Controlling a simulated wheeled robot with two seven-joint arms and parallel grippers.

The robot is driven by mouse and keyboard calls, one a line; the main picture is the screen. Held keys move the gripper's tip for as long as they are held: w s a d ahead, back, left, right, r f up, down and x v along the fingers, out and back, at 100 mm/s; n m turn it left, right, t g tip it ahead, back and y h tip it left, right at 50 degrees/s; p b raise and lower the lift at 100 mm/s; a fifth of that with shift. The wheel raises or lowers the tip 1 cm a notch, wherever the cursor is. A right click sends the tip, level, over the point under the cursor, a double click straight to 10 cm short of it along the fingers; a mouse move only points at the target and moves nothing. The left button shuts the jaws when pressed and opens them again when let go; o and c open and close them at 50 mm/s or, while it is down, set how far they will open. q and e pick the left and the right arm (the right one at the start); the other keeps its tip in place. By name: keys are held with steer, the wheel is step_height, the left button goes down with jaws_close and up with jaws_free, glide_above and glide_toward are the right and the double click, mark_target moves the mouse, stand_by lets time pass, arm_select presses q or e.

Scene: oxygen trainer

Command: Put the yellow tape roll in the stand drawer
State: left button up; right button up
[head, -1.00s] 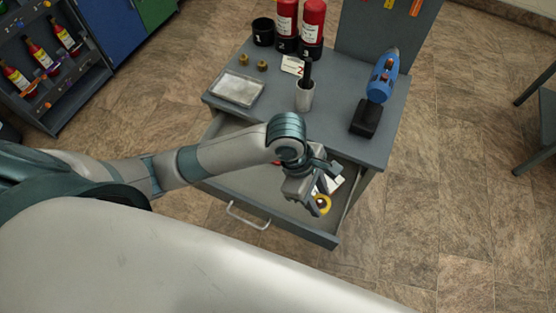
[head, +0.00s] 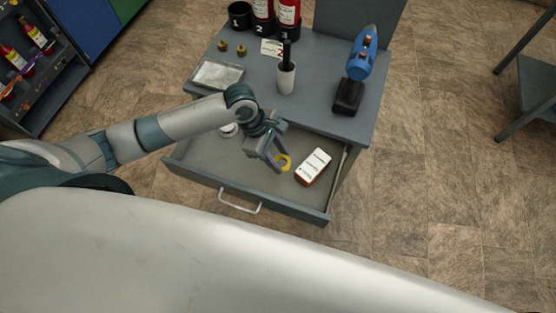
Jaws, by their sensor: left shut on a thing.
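The yellow tape roll (head: 285,162) is between the fingertips of my left gripper (head: 278,161), which is shut on it. The gripper holds it over the open stand drawer (head: 208,165), near the middle of its width. I cannot tell whether the roll touches the drawer floor. The drawer is pulled out toward me and has a pale handle (head: 239,203) on its front. My right gripper is not in view.
A white and orange box (head: 313,166) lies in the drawer, right of the roll. A white round item (head: 228,130) shows partly behind my arm. The stand top (head: 318,77) bears a blue drill (head: 361,56), a cup (head: 286,78) and a tray (head: 217,74).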

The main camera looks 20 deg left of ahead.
arm_select(q)
steer(key=shift+w+a+f, duration=0.15)
steer(key=shift+f+p, duration=0.4)
steer(key=shift+f, duration=1.6)
steer(key=o, duration=1.1)
steer(key=shift+c, duration=0.2)
steer(key=shift+r, duration=0.1)
steer(key=b+v, duration=0.1)
steer(key=v, duration=1.1)
